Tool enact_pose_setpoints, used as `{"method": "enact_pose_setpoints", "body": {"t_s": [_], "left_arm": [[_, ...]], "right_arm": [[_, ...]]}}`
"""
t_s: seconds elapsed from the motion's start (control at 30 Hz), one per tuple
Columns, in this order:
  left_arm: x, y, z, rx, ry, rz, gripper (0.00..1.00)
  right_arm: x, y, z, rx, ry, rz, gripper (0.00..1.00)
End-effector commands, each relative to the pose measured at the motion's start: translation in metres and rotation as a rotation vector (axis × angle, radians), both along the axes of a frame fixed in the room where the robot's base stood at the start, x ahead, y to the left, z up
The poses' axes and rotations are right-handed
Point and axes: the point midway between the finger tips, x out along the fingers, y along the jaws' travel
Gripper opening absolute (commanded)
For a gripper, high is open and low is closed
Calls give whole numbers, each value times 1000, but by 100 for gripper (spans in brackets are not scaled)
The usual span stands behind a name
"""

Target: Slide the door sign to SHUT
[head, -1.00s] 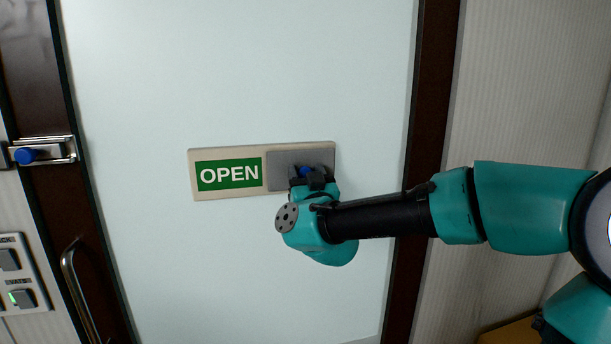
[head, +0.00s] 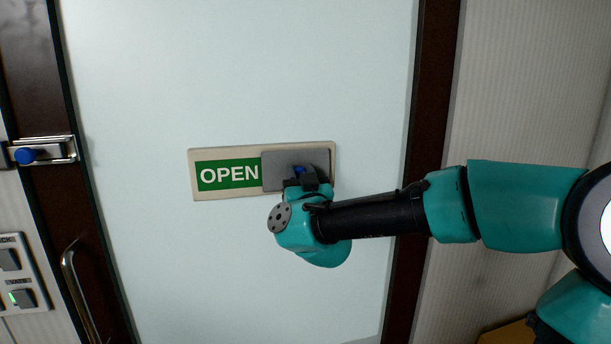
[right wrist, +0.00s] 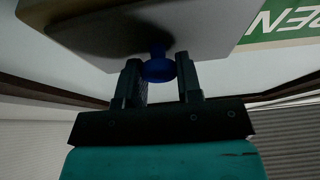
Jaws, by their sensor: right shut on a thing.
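The door sign (head: 226,148) is a cream plate on the pale door, with a green OPEN panel (head: 228,175) showing at its left. A grey sliding cover (head: 318,160) hides the right part of the sign and just meets the end of the word OPEN. A blue knob (head: 299,170) stands on the cover; it also shows in the right wrist view (right wrist: 159,68). My right gripper (head: 307,180) is shut on the knob, its two fingers on either side of it. My left gripper is not in view.
A door latch with a blue knob (head: 26,156) is at the left frame. A metal door handle (head: 75,280) and a switch panel (head: 22,290) are at the lower left. The door around the sign is clear.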

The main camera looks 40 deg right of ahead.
Motion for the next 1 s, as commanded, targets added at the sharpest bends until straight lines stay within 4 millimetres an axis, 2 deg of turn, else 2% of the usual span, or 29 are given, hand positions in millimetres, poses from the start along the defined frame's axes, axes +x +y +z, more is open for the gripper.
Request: {"method": "enact_pose_setpoints", "body": {"t_s": [0.7, 0.8, 1.0], "left_arm": [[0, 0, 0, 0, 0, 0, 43], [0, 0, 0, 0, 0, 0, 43], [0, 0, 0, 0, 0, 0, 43]], "right_arm": [[63, 123, -1, -1, 2, 4, 0], [69, 133, 0, -1, 1, 3, 0], [72, 139, -1, 0, 1, 2, 0]]}}
